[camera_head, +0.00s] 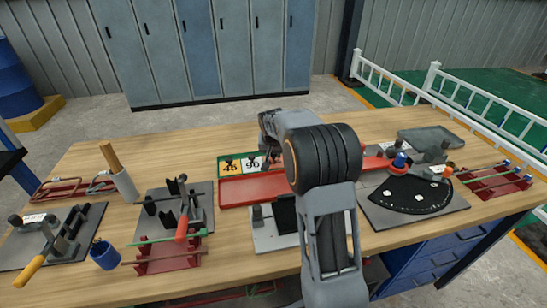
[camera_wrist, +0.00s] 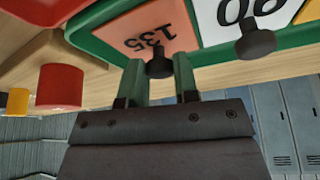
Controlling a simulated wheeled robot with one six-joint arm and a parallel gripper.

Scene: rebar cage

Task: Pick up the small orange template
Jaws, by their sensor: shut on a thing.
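The small orange template (camera_wrist: 150,32), marked 135, shows in the wrist view with a black knob on it. It lies within the green-edged tray (camera_wrist: 215,51), beside the white template (camera_wrist: 214,18) marked 90. My gripper (camera_wrist: 160,78) has its two green fingers closed around the orange template's knob. I cannot tell whether the plate is lifted off the tray. In the head view, the tray (camera_head: 219,173) shows the yellow template (camera_head: 231,168) and the white template (camera_head: 253,163); my arm hides the orange one and the fingertips.
A red bar-shaped piece (camera_head: 245,190) lies in front of the tray. A black fan-shaped plate (camera_head: 410,197) is right of my arm. A blue cup (camera_head: 104,256), red racks (camera_head: 165,257) and a bending tool (camera_head: 60,240) stand at left. Grey lockers (camera_head: 205,50) are behind.

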